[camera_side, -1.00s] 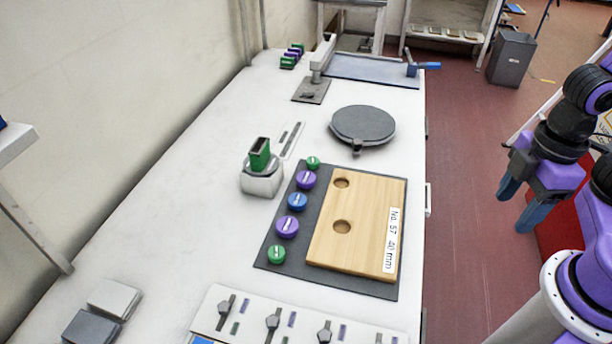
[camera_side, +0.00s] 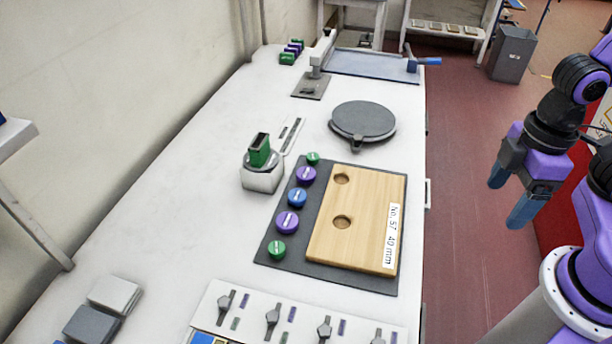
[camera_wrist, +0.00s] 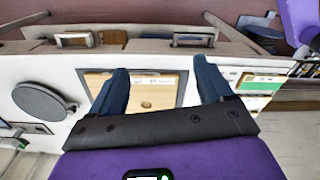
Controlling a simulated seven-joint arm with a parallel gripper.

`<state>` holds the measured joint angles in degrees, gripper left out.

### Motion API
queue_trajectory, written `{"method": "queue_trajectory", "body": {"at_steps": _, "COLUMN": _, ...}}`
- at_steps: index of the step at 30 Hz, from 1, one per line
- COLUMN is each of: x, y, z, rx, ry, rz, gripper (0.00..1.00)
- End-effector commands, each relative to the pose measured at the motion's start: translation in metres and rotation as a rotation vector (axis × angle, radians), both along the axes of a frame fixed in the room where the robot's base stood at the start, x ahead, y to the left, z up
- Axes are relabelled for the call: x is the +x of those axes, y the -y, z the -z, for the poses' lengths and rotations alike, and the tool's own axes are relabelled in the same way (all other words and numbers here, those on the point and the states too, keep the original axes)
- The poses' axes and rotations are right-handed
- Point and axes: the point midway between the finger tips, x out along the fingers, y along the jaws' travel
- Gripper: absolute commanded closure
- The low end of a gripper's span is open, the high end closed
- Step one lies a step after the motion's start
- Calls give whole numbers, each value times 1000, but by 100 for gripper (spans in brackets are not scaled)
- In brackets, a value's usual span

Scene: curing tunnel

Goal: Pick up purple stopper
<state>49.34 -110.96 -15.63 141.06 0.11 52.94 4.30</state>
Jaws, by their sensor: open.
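Two purple stoppers lie on the dark mat (camera_side: 328,272). The upper purple stopper (camera_side: 306,176) is between a small green stopper (camera_side: 313,158) and a blue stopper (camera_side: 297,198). The lower purple stopper (camera_side: 287,223) is between the blue stopper and another green stopper (camera_side: 277,249). My gripper (camera_side: 508,198) is open and empty, off to the right of the bench above the floor. In the wrist view its fingers (camera_wrist: 165,82) are spread, with the wooden board (camera_wrist: 168,92) beyond them. I cannot make out the stoppers in the wrist view.
The wooden board with two round holes lies right of the stoppers. A white block with a green piece (camera_side: 262,177) stands at upper left of the mat. A round grey plate (camera_side: 363,121) sits behind. A panel with several knobs (camera_side: 300,320) is in front.

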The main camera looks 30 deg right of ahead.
Motion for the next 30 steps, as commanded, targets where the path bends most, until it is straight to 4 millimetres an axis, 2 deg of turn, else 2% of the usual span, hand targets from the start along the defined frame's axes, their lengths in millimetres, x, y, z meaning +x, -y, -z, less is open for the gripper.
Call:
{"method": "queue_trajectory", "body": {"at_steps": 5, "x": 44, "y": -34, "z": -10, "rx": -1, "ry": -8, "rz": 319, "gripper": 20}}
{"method": "queue_trajectory", "body": {"at_steps": 15, "x": 145, "y": -96, "z": -22, "rx": 0, "ry": -22, "rz": 1045, "gripper": 20}}
{"method": "queue_trajectory", "body": {"at_steps": 24, "x": 236, "y": -133, "z": -20, "rx": 2, "ry": -31, "rz": 1686, "gripper": 20}}
{"method": "queue_trajectory", "body": {"at_steps": 30, "x": 293, "y": -147, "z": -12, "rx": 4, "ry": -35, "rz": 2113, "gripper": 20}}
